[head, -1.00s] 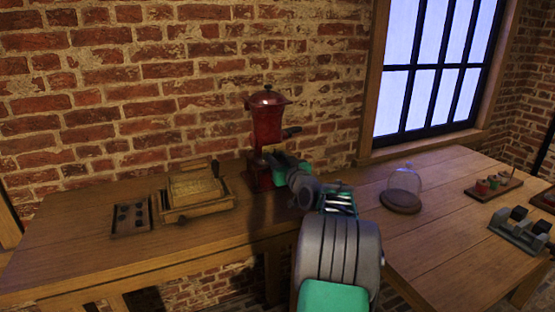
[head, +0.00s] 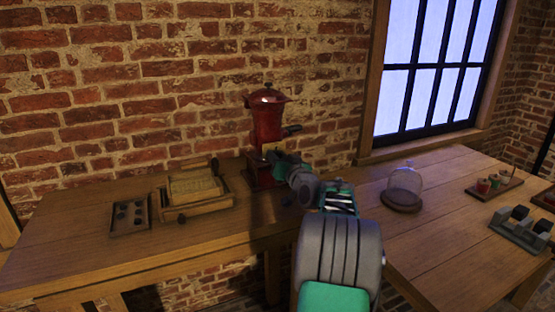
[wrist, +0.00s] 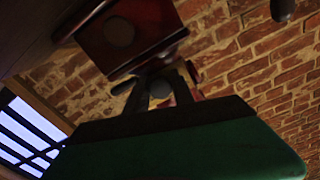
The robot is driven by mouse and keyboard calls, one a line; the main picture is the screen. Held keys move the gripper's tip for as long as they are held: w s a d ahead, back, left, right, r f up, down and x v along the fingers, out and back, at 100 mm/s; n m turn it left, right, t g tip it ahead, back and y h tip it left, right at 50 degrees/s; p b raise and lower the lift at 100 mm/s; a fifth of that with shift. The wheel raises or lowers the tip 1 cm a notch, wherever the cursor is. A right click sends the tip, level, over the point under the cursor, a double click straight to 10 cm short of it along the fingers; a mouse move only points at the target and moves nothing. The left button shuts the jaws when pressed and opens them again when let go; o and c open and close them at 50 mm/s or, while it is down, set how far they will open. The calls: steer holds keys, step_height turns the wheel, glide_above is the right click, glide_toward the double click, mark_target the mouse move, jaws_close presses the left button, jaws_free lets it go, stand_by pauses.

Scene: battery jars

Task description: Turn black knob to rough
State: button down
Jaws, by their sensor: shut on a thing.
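A red grinder (head: 267,121) stands upright on the table against the brick wall.
A dark side handle (head: 292,129) sticks out right of the grinder above my gripper. A wooden box (head: 195,208) and a dark tray (head: 129,230) lie left. A glass dome (head: 404,182) stands right. The table front is mostly clear.

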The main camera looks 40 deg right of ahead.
steer(key=m, duration=0.4)
steer(key=shift+m, duration=0.3)
steer(key=shift+m+p, duration=0.4)
steer(key=shift+m, duration=1.6)
steer(key=c, duration=1.1)
jaws_free()
steer(key=shift+a, duration=0.1)
steer(key=shift+f, duration=0.15)
